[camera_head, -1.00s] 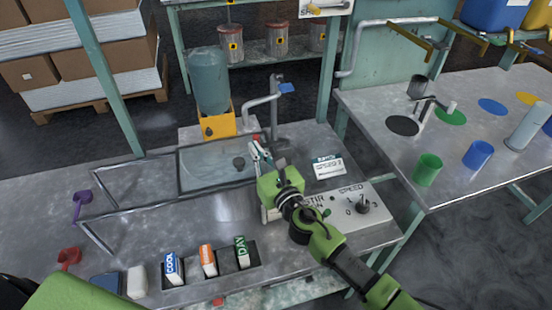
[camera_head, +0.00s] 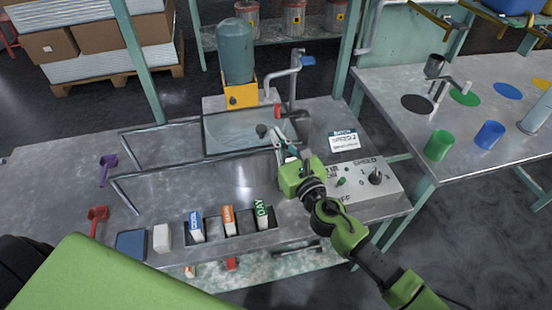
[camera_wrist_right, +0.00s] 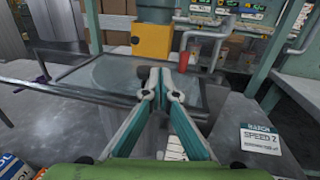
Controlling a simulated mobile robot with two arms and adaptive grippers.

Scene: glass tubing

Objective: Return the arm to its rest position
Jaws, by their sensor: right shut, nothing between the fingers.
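My right gripper (camera_head: 281,146) is shut and empty. It hangs above the bench near the front right of the glass-sided basin (camera_head: 222,152), and its green wrist partly covers the control panel (camera_head: 393,190). In the right wrist view, the closed fingertips (camera_wrist_right: 159,76) meet in front of the basin with nothing between them.
The panel has a dark knob (camera_head: 376,177), with a batch card (camera_head: 343,141) behind it. Blue, orange and green-lettered blocks stand in a tray (camera_head: 273,237) at the front edge. A water jug (camera_head: 236,50) stands behind the basin. Green (camera_head: 438,145) and blue (camera_head: 489,135) cups stand on the right table.

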